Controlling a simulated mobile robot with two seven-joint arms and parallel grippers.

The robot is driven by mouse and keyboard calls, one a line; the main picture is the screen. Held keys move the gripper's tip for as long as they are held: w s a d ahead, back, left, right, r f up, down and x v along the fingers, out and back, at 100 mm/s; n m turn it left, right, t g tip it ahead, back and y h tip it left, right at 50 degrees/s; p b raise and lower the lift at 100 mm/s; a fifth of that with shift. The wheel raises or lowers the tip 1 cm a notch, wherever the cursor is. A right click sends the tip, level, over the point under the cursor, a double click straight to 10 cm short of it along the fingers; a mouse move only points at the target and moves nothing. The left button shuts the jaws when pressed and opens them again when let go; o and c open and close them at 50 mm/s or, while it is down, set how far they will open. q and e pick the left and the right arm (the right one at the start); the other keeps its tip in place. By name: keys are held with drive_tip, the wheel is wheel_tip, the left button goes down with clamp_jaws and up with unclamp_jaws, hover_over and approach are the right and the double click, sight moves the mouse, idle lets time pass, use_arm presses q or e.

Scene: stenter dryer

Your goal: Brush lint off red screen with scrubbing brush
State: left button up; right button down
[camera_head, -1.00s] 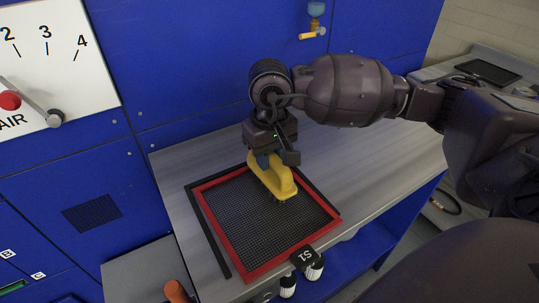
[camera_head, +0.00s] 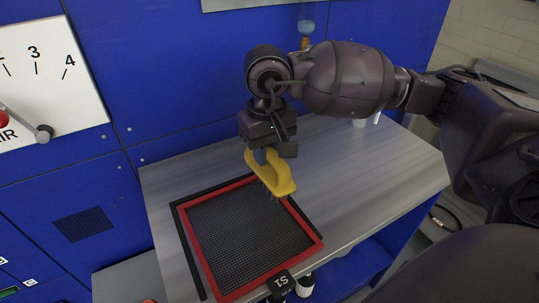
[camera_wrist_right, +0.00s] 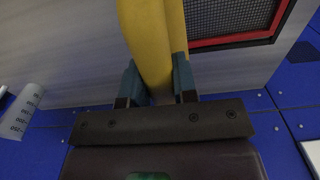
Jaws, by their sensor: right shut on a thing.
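The red screen (camera_head: 199,252) is a square red frame around dark mesh, lying flat on the grey worktop. It also shows at the upper right of the right wrist view (camera_wrist_right: 232,42). The scrubbing brush (camera_head: 272,177) has a yellow loop handle and dark bristles pointing down. My right gripper (camera_head: 263,156) is shut on its handle, which shows between the blue-green fingers in the right wrist view (camera_wrist_right: 158,85). The brush is at the screen's far right edge. I cannot tell whether the bristles touch it. No lint can be made out. My left gripper is out of view.
A black bracket (camera_head: 188,252) runs along the screen's left and far sides. A white marked cup (camera_wrist_right: 21,108) stands beyond my right arm. The worktop (camera_head: 365,185) right of the screen is clear.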

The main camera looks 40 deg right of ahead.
wheel_tip(320, 180, up, 2)
drive_tip(key=shift+r+p, duration=0.1)
drive_tip(key=shift+p, duration=0.2)
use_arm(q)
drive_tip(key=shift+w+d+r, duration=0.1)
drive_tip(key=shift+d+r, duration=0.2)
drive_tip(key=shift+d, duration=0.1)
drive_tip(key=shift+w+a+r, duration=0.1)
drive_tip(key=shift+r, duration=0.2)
use_arm(e)
drive_tip(key=shift+r, duration=0.1)
